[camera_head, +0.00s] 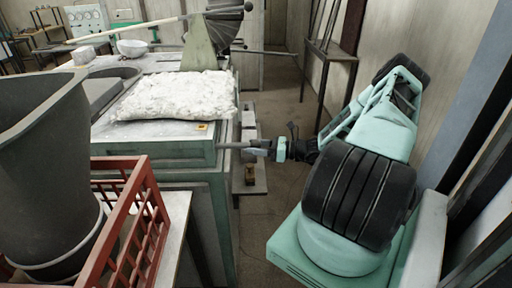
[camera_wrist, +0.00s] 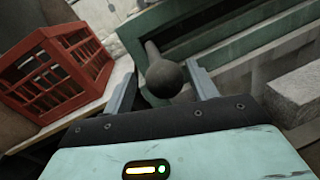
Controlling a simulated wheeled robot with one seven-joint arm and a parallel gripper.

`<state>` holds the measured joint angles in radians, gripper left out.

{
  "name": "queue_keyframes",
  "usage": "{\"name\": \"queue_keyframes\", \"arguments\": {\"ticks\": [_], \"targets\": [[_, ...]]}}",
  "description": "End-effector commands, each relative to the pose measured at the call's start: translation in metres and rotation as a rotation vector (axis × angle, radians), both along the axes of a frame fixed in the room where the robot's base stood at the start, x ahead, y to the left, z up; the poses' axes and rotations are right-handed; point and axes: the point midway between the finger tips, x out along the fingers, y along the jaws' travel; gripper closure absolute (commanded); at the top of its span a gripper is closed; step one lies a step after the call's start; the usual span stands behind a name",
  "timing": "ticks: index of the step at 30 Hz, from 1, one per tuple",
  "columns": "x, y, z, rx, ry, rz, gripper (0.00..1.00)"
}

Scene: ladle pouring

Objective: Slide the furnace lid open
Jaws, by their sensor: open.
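The furnace (camera_head: 205,180) is a green metal box at centre left in the head view. Its lid seems to be the flat slab under a white lumpy layer (camera_head: 175,95). A grey rod handle (camera_head: 232,145) sticks out to the right from the top edge. In the wrist view the handle ends in a dark round knob (camera_wrist: 164,78). My gripper (camera_head: 262,150) is at the handle's end, and in the wrist view my gripper (camera_wrist: 160,72) is open with a finger on each side of the knob. A gap shows on both sides.
A red crate (camera_head: 135,220) and a large grey bucket (camera_head: 45,170) stand at the front left; the crate (camera_wrist: 60,68) also shows in the wrist view. A white bowl (camera_head: 132,47) is on the furnace top.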

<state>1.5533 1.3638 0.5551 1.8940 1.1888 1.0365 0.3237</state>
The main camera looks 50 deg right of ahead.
Motion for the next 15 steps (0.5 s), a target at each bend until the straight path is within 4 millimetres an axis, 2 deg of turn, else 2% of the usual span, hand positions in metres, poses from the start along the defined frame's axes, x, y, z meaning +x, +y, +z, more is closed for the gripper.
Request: {"name": "queue_keyframes", "arguments": {"ticks": [4, 7, 15], "targets": [[-0.005, -0.004, -0.001, -0.002, -0.001, -0.003, 0.42], [-0.016, -0.011, -0.003, -0.004, 0.0, -0.005, 0.42], [-0.069, -0.041, -0.005, -0.005, 0.001, -0.005, 0.42]]}}
